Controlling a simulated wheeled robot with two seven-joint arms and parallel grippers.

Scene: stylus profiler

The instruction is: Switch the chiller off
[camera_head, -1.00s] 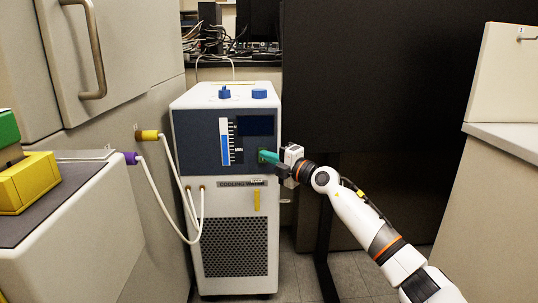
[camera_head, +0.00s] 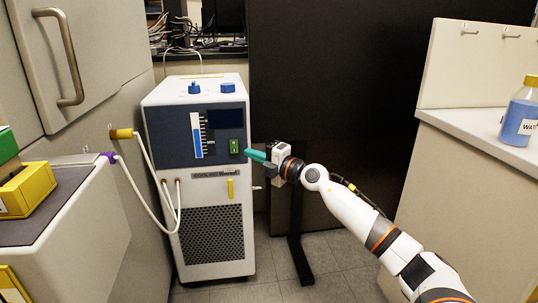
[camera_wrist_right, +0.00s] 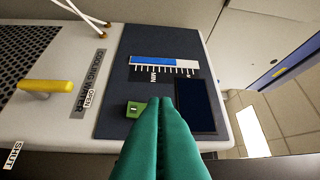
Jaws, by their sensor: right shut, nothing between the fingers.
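The chiller (camera_head: 213,268) is a white floor unit with a dark blue front panel, a blue level gauge (camera_head: 196,136) and a dark display. A green switch (camera_head: 234,146) sits at the right of the panel. My right gripper (camera_head: 249,154) has teal fingers, shut and empty, with tips just right of the switch. A yellow valve handle (camera_head: 230,188) is below the panel. My left gripper is not in view.
White hoses (camera_head: 150,184) run from the chiller's left front to fittings on the left. A grey-topped cabinet (camera_head: 75,240) stands left with yellow and green items. A counter at right carries a blue-liquid bottle (camera_head: 519,112). A dark panel stands behind my arm.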

